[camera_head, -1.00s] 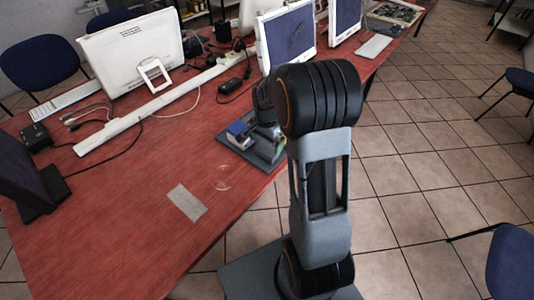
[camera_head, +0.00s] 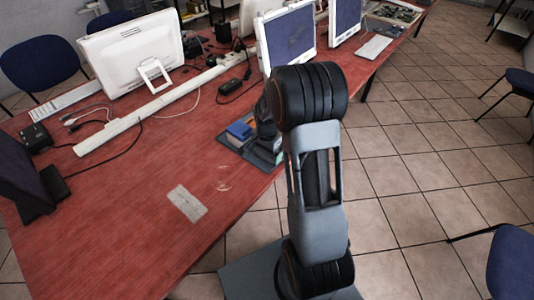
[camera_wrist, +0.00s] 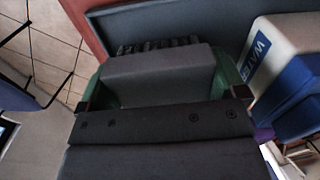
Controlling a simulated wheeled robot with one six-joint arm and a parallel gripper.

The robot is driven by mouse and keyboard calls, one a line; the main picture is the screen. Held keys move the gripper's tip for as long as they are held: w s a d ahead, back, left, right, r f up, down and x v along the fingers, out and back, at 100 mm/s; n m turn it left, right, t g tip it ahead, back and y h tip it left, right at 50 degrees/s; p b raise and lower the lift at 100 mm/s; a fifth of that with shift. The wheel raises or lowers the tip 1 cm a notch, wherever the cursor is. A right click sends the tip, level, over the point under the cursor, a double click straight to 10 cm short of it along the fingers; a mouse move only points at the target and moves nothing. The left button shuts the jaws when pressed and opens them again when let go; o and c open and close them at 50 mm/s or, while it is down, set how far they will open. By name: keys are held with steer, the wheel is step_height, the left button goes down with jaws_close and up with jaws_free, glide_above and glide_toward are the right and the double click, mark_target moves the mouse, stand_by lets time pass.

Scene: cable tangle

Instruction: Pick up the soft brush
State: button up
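The soft brush (camera_wrist: 160,73) appears in the wrist view as a grey block with a row of black bristles along its far edge. My gripper (camera_wrist: 166,93) is right over it, its fingertips apart on the left and right of the block. A small gap shows at the right side, and I see no clear grip on the brush. Green surfaces show beside both ends of the block; I cannot tell what they belong to. In the head view my arm hides the brush and most of the gripper, which is low over the grey tray (camera_head: 234,145).
A blue and white box (camera_wrist: 285,65) with printed letters stands right of the brush; the blue box also shows in the head view (camera_head: 240,131). The red table (camera_head: 120,225) has free room in front, around a grey plate (camera_head: 187,204). Monitors and cables lie behind.

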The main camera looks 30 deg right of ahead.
steer(key=c, duration=0.3)
steer(key=shift+r, duration=0.15)
steer(key=shift+c, duration=0.2)
steer(key=shift+r, duration=0.25)
step_height(320, 180, up, 2)
steer(key=shift+r, duration=0.1)
steer(key=s+d+r, duration=0.9)
steer(key=d+r, duration=0.1)
steer(key=shift+s, duration=0.4)
